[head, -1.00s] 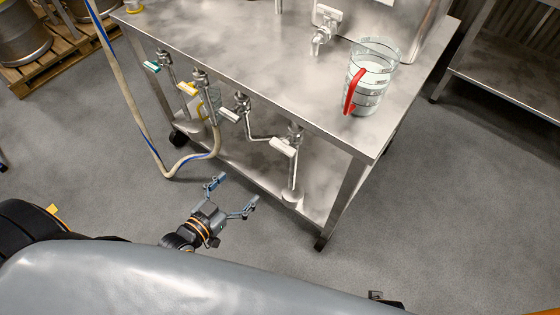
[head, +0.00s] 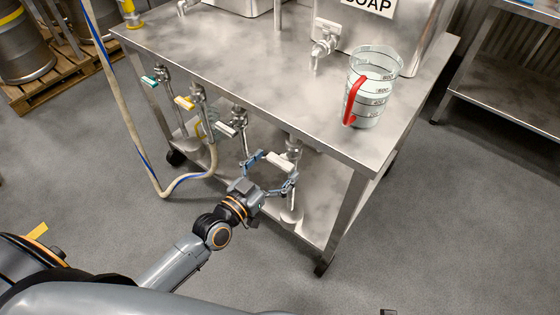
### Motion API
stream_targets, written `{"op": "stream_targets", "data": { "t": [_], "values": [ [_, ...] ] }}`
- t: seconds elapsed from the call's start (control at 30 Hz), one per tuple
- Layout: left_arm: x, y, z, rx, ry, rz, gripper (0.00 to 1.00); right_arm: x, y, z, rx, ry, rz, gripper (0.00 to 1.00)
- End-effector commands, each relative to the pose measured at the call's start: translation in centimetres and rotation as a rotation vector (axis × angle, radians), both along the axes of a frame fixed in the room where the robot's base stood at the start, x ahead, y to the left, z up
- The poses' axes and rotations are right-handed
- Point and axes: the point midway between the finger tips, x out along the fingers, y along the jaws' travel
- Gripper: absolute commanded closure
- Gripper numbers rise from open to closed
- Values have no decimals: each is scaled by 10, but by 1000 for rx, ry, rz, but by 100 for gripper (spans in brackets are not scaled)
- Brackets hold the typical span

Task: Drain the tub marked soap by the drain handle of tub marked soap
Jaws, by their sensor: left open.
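The steel tub marked soap (head: 415,38) stands at the back right of the steel table, with its label partly cut off by the picture's top edge. Below the table's front edge, the rightmost drain valve has a white drain handle (head: 280,160), on a pipe running down toward the lower shelf. It is the valve nearest below the soap tub. My left gripper (head: 273,167) is open, its fingers spread on either side of this white handle. I cannot tell whether they touch it. My right gripper is not in view.
A measuring jug (head: 385,72) with a red handle stands near the table's front right. A hose (head: 127,115) hangs at left. The floor in front is clear.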

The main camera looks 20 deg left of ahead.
Motion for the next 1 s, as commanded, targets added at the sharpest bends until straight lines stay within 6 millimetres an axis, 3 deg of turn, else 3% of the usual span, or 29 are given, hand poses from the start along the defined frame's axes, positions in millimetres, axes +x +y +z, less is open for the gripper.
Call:
{"op": "stream_targets", "data": {
  "t": [0.2, 0.47, 0.77, 1.0],
  "values": [
    [15, -6, 0, 0, 1, 0, 6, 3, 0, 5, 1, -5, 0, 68],
    [16, -6, 0, 1, 2, 0, 6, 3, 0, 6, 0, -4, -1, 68],
    [16, -6, 0, 0, 1, 0, 60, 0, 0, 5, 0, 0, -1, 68],
    [16, -6, 0, -15, 8, -1, 60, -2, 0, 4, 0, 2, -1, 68]
  ]
}}
